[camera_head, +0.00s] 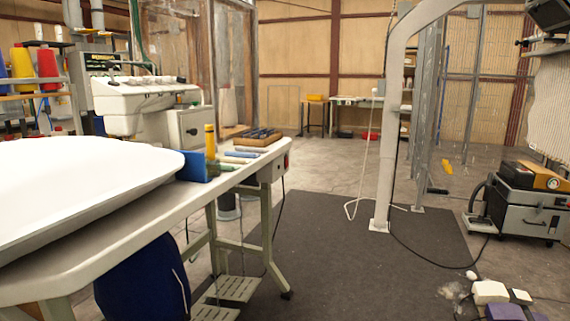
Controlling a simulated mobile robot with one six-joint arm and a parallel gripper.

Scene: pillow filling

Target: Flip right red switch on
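I cannot make out a switch clearly. A grey box (272,168) under the right end of the work table (130,222) has a small red spot (286,160) on its right side, which may be a red switch. It is too small to tell its position, or whether it is the right one of several. My gripper is not in view.
A large smooth white shape (70,190) covers the table's left part. Tools and a dark tray (257,137) lie near its right end. A dark mat (350,240) leaves free floor right of the table. A grey post (385,150) and wheeled case (525,208) stand further right.

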